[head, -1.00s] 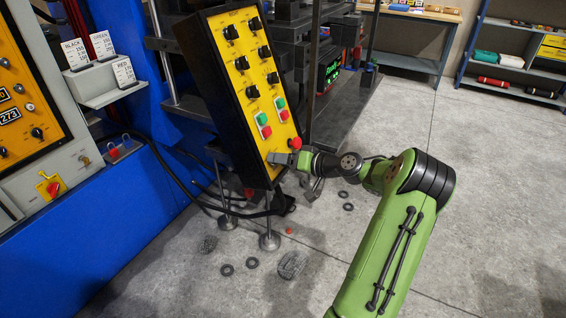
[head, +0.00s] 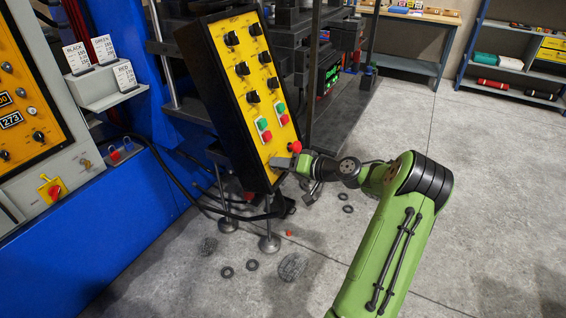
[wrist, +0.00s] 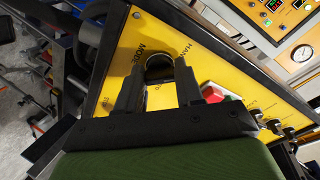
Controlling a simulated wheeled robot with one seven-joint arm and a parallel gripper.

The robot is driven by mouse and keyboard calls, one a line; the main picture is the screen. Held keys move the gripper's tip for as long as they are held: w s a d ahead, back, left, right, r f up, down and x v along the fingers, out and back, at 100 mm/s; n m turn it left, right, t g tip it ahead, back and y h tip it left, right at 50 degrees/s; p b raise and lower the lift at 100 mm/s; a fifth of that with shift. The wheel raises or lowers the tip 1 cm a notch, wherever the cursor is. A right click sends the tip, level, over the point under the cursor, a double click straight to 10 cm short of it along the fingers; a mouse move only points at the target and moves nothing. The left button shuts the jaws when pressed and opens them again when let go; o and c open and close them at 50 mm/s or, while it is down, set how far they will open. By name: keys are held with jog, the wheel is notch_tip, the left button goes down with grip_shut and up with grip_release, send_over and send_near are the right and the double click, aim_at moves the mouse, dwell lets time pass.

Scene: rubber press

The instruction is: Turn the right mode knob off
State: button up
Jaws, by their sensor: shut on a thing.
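The tilted control box has a yellow front panel (head: 246,55) with several black knobs and buttons. My gripper (head: 282,162) is at the panel's lower end, just below a red mushroom button (head: 295,147). In the wrist view, a round black knob (wrist: 158,68) sits between the two fingers of my gripper (wrist: 158,85), beside printed words that read MODE and HAND. The fingers are shut on this knob from both sides. In the head view my gripper hides the knob. The knob's pointer is not clear.
Green and red buttons (head: 264,130) sit on the panel above my gripper. A blue machine (head: 90,200) stands at left. The concrete floor (head: 440,140) at right is mostly clear, with small rings and debris below the box.

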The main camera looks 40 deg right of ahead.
jog(key=shift+r+m+p, duration=0.15)
jog(key=shift+m+p, duration=3.75)
jog(key=shift+p, duration=0.1)
jog(key=o, duration=1)
jog(key=shift+o, duration=0.2)
jog(key=p+v, duration=0.1)
jog(key=v, duration=1.4)
jog(key=shift+s+a+r, duration=0.15)
jog(key=shift+s+r, duration=0.1)
jog(key=shift+r, duration=0.15)
